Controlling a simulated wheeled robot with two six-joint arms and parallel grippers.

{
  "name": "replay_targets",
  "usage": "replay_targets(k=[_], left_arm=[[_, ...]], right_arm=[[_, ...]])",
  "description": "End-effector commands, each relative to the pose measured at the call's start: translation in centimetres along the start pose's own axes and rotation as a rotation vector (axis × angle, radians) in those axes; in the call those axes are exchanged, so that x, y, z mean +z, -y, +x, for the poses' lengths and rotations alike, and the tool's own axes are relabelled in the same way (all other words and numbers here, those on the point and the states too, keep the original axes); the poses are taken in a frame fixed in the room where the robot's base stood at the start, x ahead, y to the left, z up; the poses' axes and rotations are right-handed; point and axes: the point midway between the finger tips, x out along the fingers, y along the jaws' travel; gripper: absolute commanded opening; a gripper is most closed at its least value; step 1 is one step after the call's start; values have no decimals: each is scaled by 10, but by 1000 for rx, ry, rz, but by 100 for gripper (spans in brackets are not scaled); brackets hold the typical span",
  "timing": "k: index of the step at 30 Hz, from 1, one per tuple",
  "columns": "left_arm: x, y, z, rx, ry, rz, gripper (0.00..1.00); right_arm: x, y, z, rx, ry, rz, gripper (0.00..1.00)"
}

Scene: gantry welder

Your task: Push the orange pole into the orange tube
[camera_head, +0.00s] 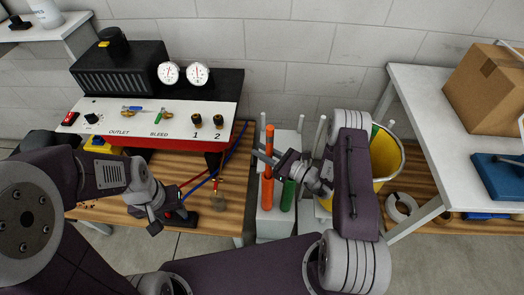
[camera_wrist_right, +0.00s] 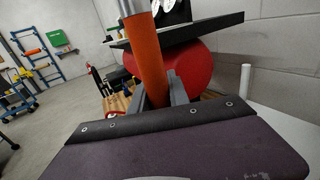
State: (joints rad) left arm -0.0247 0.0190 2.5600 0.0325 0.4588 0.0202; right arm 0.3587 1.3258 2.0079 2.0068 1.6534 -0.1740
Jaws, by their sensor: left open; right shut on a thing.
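The orange pole (camera_head: 269,137) stands upright at the white rack, in line above the thicker orange tube (camera_head: 266,192). Its lower end appears to be inside or right at the tube's mouth; the gripper partly hides the join. My right gripper (camera_head: 262,152) is shut on the orange pole from the right side. In the right wrist view an orange cylinder (camera_wrist_right: 148,62) rises between the fingers, with a grey end at the top edge. My left gripper (camera_head: 178,214) is open and empty over the wooden bench, well left of the tube.
A green tube (camera_head: 287,195) stands right of the orange tube, by white posts (camera_head: 300,124). A yellow bucket (camera_head: 388,158) is behind my right arm. The gauge panel (camera_head: 160,118) stands at the left, with red and blue hoses (camera_head: 232,150) nearby. A white table (camera_head: 440,110) is at the right.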

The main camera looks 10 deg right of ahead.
Motion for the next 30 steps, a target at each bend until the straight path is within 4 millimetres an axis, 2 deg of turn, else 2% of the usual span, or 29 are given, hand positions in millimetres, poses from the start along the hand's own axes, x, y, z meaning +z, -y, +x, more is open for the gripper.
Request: replay_targets(k=[30], left_arm=[[2, 0, 22, 0, 0, 0, 47]], right_arm=[[-26, 0, 0, 0, 1, 0, 0]])
